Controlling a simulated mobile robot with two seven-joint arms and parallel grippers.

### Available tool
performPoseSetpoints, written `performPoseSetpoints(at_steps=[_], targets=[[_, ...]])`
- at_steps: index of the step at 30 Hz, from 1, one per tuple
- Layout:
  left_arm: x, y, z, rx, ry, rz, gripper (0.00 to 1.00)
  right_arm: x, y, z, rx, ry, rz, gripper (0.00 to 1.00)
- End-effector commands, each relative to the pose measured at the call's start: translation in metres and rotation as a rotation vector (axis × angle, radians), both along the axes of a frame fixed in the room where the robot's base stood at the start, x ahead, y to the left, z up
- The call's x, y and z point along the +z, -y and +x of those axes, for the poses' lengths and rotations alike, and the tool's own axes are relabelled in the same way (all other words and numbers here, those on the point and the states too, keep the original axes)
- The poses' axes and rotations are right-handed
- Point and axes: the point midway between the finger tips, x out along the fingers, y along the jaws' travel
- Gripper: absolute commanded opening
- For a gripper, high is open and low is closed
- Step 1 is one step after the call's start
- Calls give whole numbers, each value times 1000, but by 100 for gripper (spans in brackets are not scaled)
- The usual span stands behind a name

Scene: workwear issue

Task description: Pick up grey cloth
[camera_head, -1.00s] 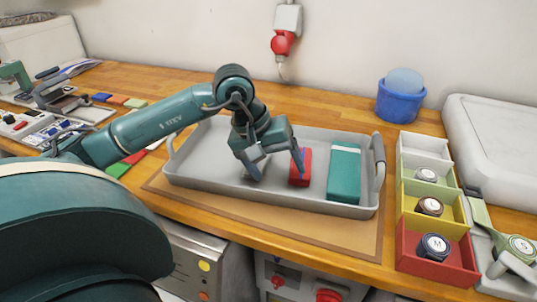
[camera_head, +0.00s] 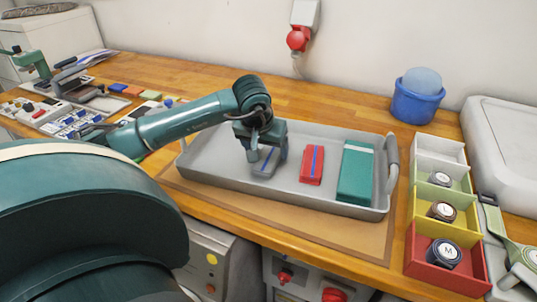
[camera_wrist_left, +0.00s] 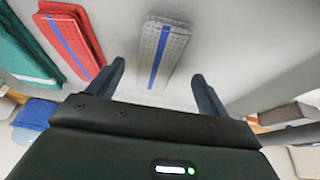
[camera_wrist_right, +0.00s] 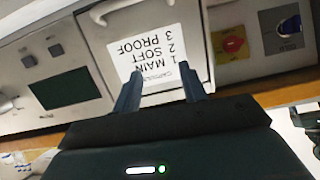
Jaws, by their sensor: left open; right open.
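The grey cloth (camera_head: 265,166), a folded pad with a blue stripe, lies in the grey tray (camera_head: 215,180), partly hidden by my left gripper in the head view. My left gripper (camera_head: 266,152) is open over it. In the left wrist view the grey cloth (camera_wrist_left: 172,45) shows beyond and between the open fingertips (camera_wrist_left: 158,74), with nothing held. My right gripper (camera_wrist_right: 158,78) is open and empty in the right wrist view, facing a cabinet front with a printed label (camera_wrist_right: 155,50); it is not seen in the head view.
A red folded cloth (camera_head: 311,175) with a blue stripe and a green one (camera_head: 354,180) lie to the right in the tray. Coloured bins (camera_head: 412,262) with round labelled items and a blue tub (camera_head: 415,106) stand further right. The wall is behind.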

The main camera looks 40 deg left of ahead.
Motion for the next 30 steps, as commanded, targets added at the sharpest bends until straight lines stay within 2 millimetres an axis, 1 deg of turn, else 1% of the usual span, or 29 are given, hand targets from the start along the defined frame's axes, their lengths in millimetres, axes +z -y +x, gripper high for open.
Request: performPoseSetpoints(at_steps=[1, 3, 6, 14, 30], targets=[[-7, -1, 2, 2, -4, -5, 78, 4, 1, 1, -5, -1, 0, 42], [-16, -2, 6, 1, -3, -4, 78, 3, 3, 2, -11, -3, -2, 42], [-25, -4, 10, 0, -2, -3, 78, 1, 4, 2, -13, -7, -5, 42], [-27, -5, 11, 0, 0, -1, 78, -4, 4, 1, -13, -16, -8, 42], [-26, -5, 11, 0, 0, -1, 34, 0, 5, 2, -9, -8, -10, 42]])
